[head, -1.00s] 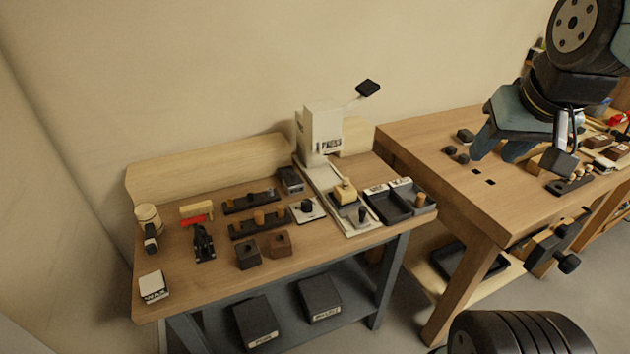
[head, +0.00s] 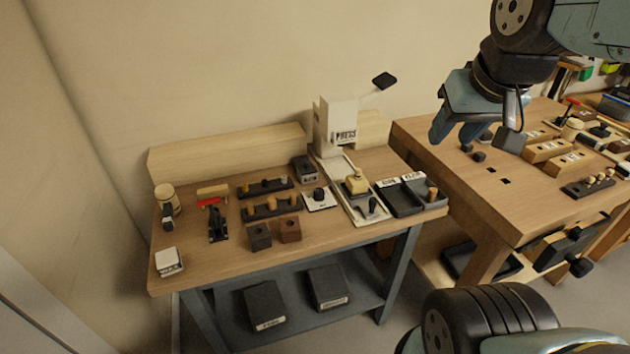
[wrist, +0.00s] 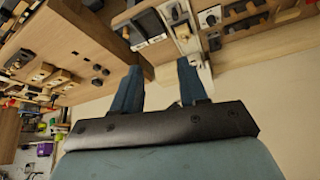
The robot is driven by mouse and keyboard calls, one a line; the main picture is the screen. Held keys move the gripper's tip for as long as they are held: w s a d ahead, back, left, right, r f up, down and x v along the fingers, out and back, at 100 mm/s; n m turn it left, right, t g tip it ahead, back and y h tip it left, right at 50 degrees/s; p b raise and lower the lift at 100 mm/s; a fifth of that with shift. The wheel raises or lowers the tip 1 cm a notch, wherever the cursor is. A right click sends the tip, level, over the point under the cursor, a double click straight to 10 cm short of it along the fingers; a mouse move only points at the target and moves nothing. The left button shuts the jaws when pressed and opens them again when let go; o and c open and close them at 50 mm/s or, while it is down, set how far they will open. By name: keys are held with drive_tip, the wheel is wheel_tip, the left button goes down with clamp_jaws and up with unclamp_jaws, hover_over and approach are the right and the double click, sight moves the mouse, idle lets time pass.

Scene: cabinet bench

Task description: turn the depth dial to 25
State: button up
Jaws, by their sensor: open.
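A black knob on a white square plate (head: 319,197), which looks like the depth dial, sits on the left bench just left of the press (head: 338,125). Its scale and pointer are too small to read. A similar dark knob on a white plate shows in the wrist view (wrist: 210,17). My gripper (head: 455,133) is open and empty, raised over the right-hand bench, well to the right of and apart from the dial. In the wrist view my two blue fingers (wrist: 160,68) are spread with nothing between them.
Black trays (head: 405,199) lie right of the press. Pegged racks (head: 272,207), dark and brown blocks (head: 289,230) and a small black clamp-like tool (head: 217,225) crowd the bench to the left. The press lever (head: 384,81) sticks out to the upper right.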

drive_tip(key=shift+o, duration=1.4)
drive_tip(key=shift+w+a+n, duration=0.1)
drive_tip(key=shift+w+n, duration=0.15)
drive_tip(key=shift+n, duration=0.05)
drive_tip(key=n+g+h, duration=0.2)
drive_tip(key=n, duration=2.8)
hover_over(319, 191)
drive_tip(key=s+a, duration=0.3)
drive_tip(key=s, duration=0.2)
wheel_tip(319, 191, down, 21)
drive_tip(key=x, duration=1.2)
drive_tip(key=shift+w+d+f, duration=0.1)
drive_tip(key=shift+w+d, duration=0.25)
drive_tip(key=shift+w, duration=0.15)
drive_tip(key=c, duration=1.1)
